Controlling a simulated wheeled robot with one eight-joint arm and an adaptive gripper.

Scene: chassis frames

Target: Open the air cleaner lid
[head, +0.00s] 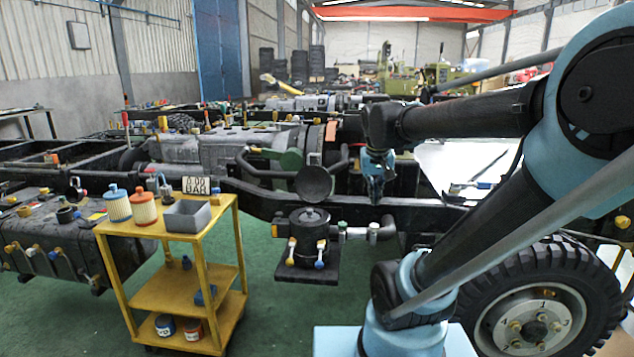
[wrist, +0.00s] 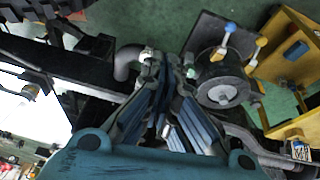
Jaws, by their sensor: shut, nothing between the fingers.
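The air cleaner (head: 310,243) is a dark upright canister on a black plate at the side of the chassis. Its round lid (head: 310,217) with a small knob sits on top; I cannot tell whether it is latched. Clamp levers with a yellow tip (head: 291,243) and a blue tip (head: 320,264) are on its front. The wrist view shows the lid (wrist: 222,92) from above, right of the fingers, with blue and yellow levers beyond. My gripper (head: 375,196) is shut and empty, above and right of the air cleaner, apart from it. It fills the middle of the wrist view (wrist: 165,62).
A dark round disc (head: 314,184) stands just above and behind the lid. A black chassis rail (head: 260,199) and a pipe (head: 360,232) run close by. A yellow cart (head: 150,293) with filters and a grey bin stands left. Green floor (head: 300,310) is clear in front.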

